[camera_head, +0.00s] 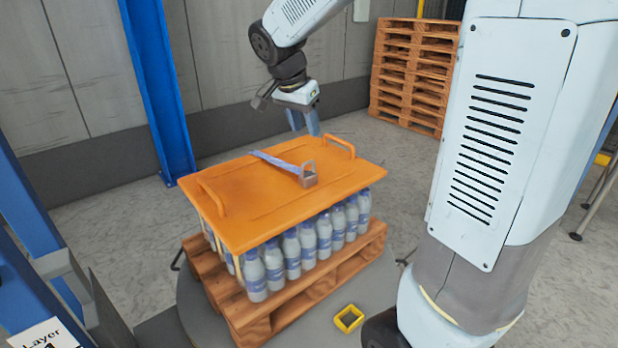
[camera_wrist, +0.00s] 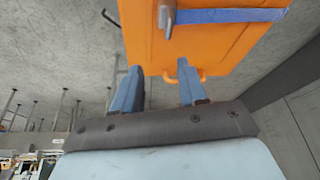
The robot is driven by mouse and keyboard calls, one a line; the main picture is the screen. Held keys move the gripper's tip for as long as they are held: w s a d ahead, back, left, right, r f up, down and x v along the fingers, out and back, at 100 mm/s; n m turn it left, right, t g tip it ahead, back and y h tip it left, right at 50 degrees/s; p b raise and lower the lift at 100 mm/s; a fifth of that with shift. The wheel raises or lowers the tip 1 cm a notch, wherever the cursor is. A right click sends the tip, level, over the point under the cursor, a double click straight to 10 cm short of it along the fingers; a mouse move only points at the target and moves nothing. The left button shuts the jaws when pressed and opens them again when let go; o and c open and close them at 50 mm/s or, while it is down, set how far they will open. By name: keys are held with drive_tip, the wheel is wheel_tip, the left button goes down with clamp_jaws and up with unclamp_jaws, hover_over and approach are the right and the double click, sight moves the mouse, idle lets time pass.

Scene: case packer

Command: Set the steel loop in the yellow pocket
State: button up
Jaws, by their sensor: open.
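The steel loop (camera_head: 308,174) is a grey metal piece at the end of a blue strap (camera_head: 272,160). It rests on the orange board (camera_head: 235,189), near its right part. In the wrist view the loop (camera_wrist: 167,17) shows at the top, with the strap running right from it. My gripper (camera_head: 303,121) is open and empty, with its blue fingers pointing down. It hangs above and apart from the loop, towards the far side of the board. The yellow pocket (camera_head: 349,318) is a small square open frame, low in front of the pallet. The wrist view does not show it.
The board lies on several bottles (camera_head: 292,250) standing on a wooden pallet (camera_head: 285,315). Raised orange handles (camera_head: 339,146) stand at two ends of the board. A blue post (camera_head: 160,90) rises behind left, and stacked pallets (camera_head: 412,75) stand behind right.

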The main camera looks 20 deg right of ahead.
sight(313, 160)
drive_tip(key=shift+m, duration=0.3)
drive_tip(key=x, duration=0.5)
drive_tip(key=w+x, duration=0.1)
drive_tip(key=x, duration=0.8)
drive_tip(key=shift+w+a+f, duration=0.2)
drive_tip(key=shift+w, duration=0.2)
drive_tip(key=shift+c, duration=0.4)
clamp_jaws()
drive_tip(key=shift+r, duration=0.15)
